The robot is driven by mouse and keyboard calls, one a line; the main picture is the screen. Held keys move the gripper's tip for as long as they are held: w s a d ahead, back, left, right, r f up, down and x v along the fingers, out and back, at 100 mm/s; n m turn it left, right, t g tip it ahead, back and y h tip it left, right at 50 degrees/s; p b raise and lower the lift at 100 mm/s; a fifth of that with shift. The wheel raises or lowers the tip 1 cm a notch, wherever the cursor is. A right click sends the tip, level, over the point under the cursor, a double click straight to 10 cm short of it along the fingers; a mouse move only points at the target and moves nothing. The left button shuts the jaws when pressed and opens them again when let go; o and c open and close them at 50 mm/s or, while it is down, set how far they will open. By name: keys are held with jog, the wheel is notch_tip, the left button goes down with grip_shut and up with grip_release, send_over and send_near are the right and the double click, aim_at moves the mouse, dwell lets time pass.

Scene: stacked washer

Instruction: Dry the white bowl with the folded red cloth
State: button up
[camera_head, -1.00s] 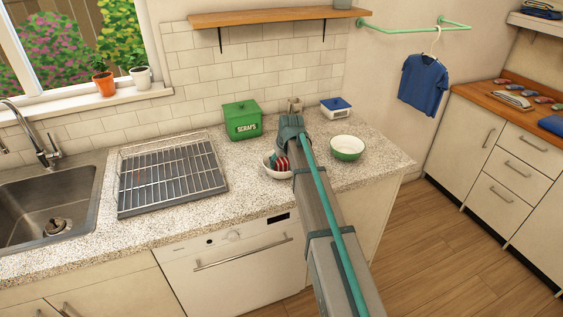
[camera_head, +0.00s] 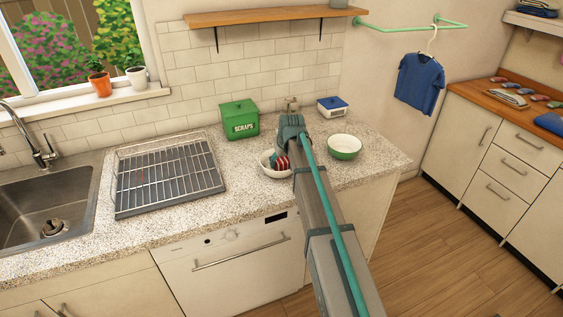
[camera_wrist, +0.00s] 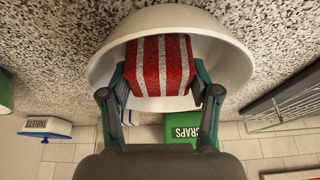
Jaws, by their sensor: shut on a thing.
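The white bowl (camera_head: 265,169) stands on the speckled counter, left of my arm, which hides part of it. In the wrist view the bowl's inside and rim (camera_wrist: 242,62) show close up. The red cloth (camera_wrist: 151,66), with pale stripes and folded into a thick pad, is inside the bowl. It also shows in the head view (camera_head: 282,162). My gripper (camera_wrist: 160,82) is shut on the cloth, one finger at each side, and reaches over the bowl's rim. I cannot tell how firmly the cloth touches the bowl's wall.
A green-and-white bowl (camera_head: 344,148) stands right of my arm. Behind are a green SCRAPS bin (camera_head: 239,122), a small beige cup-like thing (camera_head: 293,104) and a blue-and-white box (camera_head: 332,107). A dish rack (camera_head: 168,182) and sink (camera_head: 45,205) lie left. A wooden shelf (camera_head: 262,17) hangs above.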

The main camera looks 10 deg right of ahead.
jog(key=shift+w, duration=0.25)
jog(key=shift+w+a, duration=0.15)
jog(key=shift+w, duration=0.2)
jog(key=shift+w, duration=0.2)
jog(key=shift+a+f, duration=0.1)
jog(key=shift+a, duration=0.1)
jog(key=shift+s+a, duration=0.15)
jog(key=shift+a, duration=0.15)
jog(key=shift+a, duration=0.3)
jog(key=shift+s+d, duration=0.15)
jog(key=shift+s, duration=0.7)
dwell(0.3)
jog(key=shift+w+d, duration=0.1)
jog(key=shift+d, duration=0.2)
dwell(0.4)
jog(key=shift+d, duration=0.35)
